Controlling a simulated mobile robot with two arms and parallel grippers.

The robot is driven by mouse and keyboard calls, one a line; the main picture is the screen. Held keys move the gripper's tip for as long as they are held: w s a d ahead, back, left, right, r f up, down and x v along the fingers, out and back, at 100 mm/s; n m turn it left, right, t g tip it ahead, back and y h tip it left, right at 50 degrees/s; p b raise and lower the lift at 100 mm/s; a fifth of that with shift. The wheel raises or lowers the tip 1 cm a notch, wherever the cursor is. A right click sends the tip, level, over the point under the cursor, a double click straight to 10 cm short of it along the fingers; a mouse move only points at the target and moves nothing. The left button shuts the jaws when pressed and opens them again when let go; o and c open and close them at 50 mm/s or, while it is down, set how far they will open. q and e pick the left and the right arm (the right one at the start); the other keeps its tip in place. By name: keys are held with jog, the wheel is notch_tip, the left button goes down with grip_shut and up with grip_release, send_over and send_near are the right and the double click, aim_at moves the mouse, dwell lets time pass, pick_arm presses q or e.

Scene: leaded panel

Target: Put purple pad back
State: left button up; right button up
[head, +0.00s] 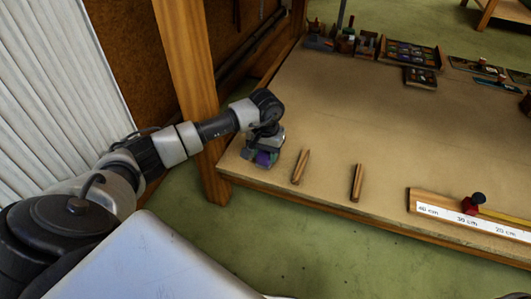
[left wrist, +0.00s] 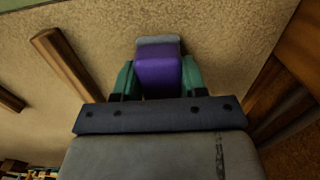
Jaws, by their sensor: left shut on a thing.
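The purple pad (left wrist: 158,72) shows between the two green fingers of my left gripper (left wrist: 157,80) in the left wrist view. It is a purple block with a grey-blue strip along its far edge. My left gripper is shut on it. In the head view the purple pad (head: 264,158) and my left gripper (head: 262,157) are at the near left corner of the table (head: 340,110), low over the top. I cannot tell whether the pad touches the table. My right gripper is not in view.
Two wooden strips (head: 300,167) (head: 357,183) lie right of the gripper. A wooden ruler board (head: 470,215) with a red and black piece (head: 473,203) is at the front right. Trays and small items (head: 410,55) line the back. A wooden post (head: 190,80) stands left. The table's middle is clear.

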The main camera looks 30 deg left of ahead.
pick_arm(q)
jog(key=o, duration=0.9)
